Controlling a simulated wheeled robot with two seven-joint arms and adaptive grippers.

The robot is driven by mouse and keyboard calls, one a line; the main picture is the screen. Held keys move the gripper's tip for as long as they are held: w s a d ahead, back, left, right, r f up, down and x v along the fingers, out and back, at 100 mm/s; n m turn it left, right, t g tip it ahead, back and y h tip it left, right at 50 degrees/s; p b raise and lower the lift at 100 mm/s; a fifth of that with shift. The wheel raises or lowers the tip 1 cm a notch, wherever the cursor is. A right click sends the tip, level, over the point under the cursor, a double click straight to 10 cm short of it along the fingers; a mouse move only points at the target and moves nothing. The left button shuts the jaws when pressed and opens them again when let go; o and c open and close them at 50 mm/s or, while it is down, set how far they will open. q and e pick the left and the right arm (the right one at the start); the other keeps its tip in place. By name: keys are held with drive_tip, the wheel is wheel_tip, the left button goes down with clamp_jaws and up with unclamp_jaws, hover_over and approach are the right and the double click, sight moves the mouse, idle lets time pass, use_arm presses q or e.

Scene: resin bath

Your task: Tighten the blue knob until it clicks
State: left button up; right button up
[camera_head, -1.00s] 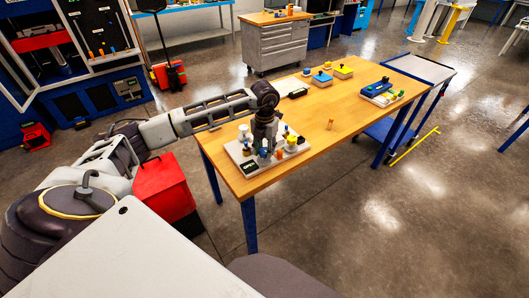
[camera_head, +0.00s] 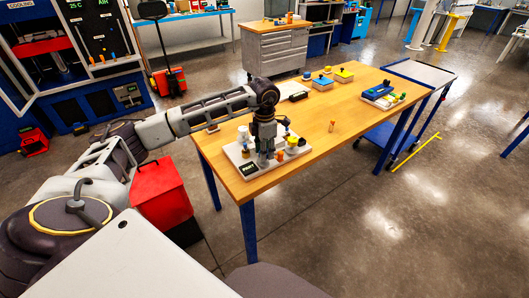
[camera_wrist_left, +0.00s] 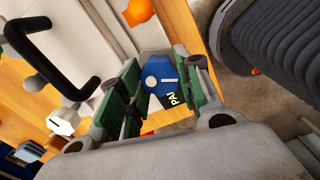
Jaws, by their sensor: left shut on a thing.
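A white panel board (camera_head: 236,160) with several small fittings lies on the near left corner of the wooden table. My left gripper (camera_head: 264,160) points down over it. In the left wrist view, the blue knob (camera_wrist_left: 158,77) has a white line and dot on its top. It sits between the two green finger pads of the gripper (camera_wrist_left: 160,88), which is shut on it. A small dark display (camera_head: 249,169) at the board's front edge shows green text; part of it also shows in the left wrist view (camera_wrist_left: 174,99). The knob is hidden in the head view. My right gripper is not in view.
A black bent handle (camera_wrist_left: 62,60) is near the fingers in the left wrist view. The table's middle (camera_head: 330,105) is mostly clear.

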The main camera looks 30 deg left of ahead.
use_arm(q)
drive_tip(key=shift+r+m, duration=0.15)
drive_tip(key=shift+m, duration=0.15)
drive_tip(key=o, duration=1)
drive_tip(key=shift+o, duration=0.2)
wheel_tip(320, 180, up, 12)
idle(0.4)
